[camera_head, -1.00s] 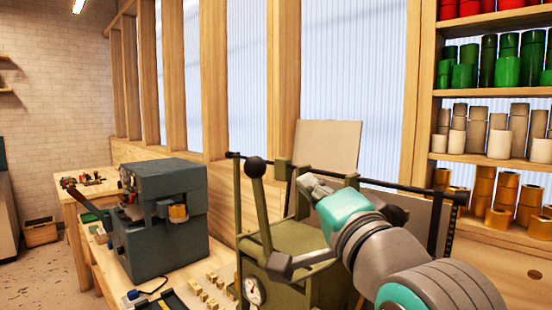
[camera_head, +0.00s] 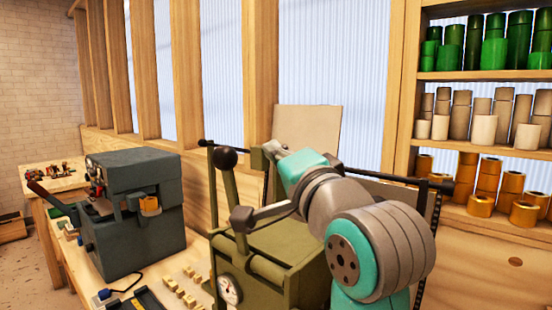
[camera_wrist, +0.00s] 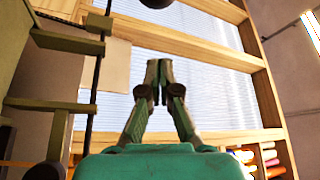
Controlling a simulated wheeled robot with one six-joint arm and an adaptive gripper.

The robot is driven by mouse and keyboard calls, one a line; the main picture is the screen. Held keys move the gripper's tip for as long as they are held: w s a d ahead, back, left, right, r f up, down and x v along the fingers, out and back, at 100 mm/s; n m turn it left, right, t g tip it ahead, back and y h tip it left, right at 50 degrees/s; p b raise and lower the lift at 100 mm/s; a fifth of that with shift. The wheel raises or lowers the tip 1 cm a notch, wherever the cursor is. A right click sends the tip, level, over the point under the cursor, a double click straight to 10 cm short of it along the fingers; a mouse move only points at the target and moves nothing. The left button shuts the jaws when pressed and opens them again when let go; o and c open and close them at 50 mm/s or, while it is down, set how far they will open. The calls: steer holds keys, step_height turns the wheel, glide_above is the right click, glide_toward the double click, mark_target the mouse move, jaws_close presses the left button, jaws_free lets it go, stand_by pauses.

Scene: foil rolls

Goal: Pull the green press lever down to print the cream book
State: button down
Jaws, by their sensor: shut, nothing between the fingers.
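The olive-green press (camera_head: 262,258) stands on the bench in the lower middle of the head view. Its lever (camera_head: 234,200) is nearly upright, with a black ball knob (camera_head: 225,158) on top. My gripper (camera_head: 268,150) is to the right of the knob, shut and empty, with a visible gap between them. In the wrist view my shut fingers (camera_wrist: 165,64) point up the picture, and a dark ball (camera_wrist: 157,3) is cut off at the top edge beyond them. I cannot make out the cream book; the press bed is largely hidden by my arm.
A blue-grey machine (camera_head: 140,215) stands on the bench left of the press. Small blocks (camera_head: 182,291) lie between them. A cream board (camera_head: 308,135) leans behind the press. A black rail (camera_head: 205,143) crosses behind it. Shelves of foil rolls (camera_head: 487,180) stand at the right.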

steer(key=w+a, duration=0.3)
steer(key=a, duration=0.2)
steer(key=shift+a+f, duration=0.15)
steer(key=shift+a, duration=0.1)
stand_by(0.3)
